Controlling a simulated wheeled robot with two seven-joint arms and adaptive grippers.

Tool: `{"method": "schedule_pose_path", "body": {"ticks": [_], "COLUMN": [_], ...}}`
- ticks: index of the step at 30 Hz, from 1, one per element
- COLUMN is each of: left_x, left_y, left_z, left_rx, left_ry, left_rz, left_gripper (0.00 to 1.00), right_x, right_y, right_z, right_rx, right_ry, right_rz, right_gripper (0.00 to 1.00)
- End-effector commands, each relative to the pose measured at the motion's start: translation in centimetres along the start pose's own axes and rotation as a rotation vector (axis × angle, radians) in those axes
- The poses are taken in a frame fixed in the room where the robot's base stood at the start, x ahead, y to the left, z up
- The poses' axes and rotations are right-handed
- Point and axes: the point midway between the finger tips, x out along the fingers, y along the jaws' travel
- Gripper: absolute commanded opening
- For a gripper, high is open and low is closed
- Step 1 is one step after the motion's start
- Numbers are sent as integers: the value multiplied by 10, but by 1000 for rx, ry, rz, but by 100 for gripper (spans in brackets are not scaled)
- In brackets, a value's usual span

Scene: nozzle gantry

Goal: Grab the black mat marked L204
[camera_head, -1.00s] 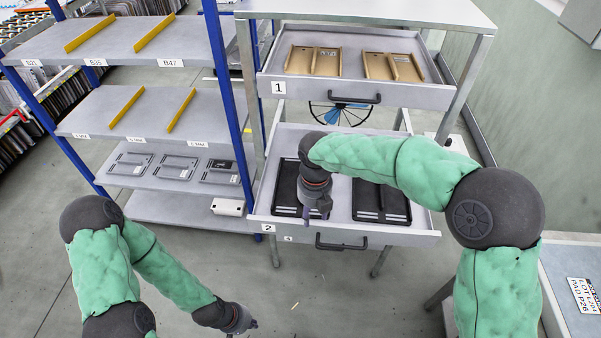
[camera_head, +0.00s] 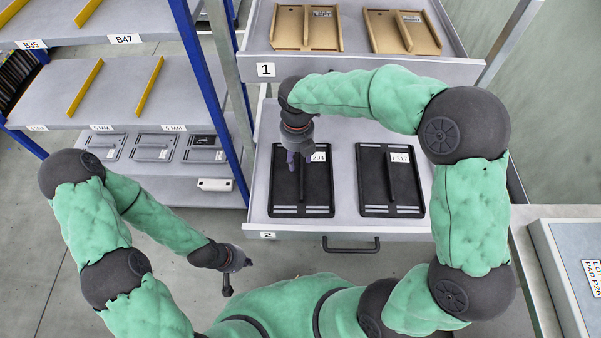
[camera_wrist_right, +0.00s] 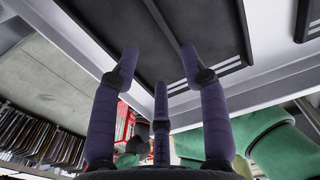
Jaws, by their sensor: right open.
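The black mat (camera_head: 287,198) with a label partly hidden by my gripper, showing "204", lies in the left half of open drawer 2 (camera_head: 340,160). It has a raised central ridge and pale stripes at its front edge. In the right wrist view the dark mat (camera_wrist_right: 150,28) fills the top, beyond the fingers. My right gripper (camera_head: 298,165) is open, empty and over the mat's upper part; I cannot tell whether it touches. It shows in the right wrist view too (camera_wrist_right: 158,65). My left gripper (camera_head: 227,288) hangs left of the drawer over the floor; its fingers are unclear.
A similar black mat (camera_head: 375,195), its label seeming to read L317, lies right in the drawer. Drawer 1 (camera_head: 355,63), holding tan trays, overhangs the back. A shelf rack (camera_head: 100,90) stands left, with a blue post near the drawer. A grey table (camera_head: 530,235) is right.

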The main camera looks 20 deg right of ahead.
Motion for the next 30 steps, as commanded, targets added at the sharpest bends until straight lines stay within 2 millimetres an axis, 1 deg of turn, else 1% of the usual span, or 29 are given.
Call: {"method": "schedule_pose_path", "body": {"ticks": [1,3,11,13,18,21,24,29,30], "left_x": [2,3,4,5,10,12,12,11,11], "left_y": [-1,-1,-2,-2,-3,-4,-4,-4,-4], "left_z": [0,0,-1,-1,-1,-1,-1,-1,-1], "left_rx": [0,0,0,0,0,0,0,0,0], "left_ry": [0,0,1,1,1,1,1,1,1], "left_rz": [0,0,0,0,0,0,0,0,0], "left_gripper": [0,0,0,0,0,0,0,0,0], "right_x": [9,16,29,35,59,71,76,75,75], "right_y": [0,0,-2,-4,-9,-8,-8,-8,-8], "right_z": [0,0,-1,-3,-8,-7,-7,-7,-7], "right_rx": [0,0,0,0,1,1,1,0,0], "right_ry": [2,1,0,1,2,1,0,-1,-1], "right_rz": [-1,-1,0,-1,-1,-1,0,0,0], "right_gripper": [45,45,45,45,45,45,45,45,39]}}
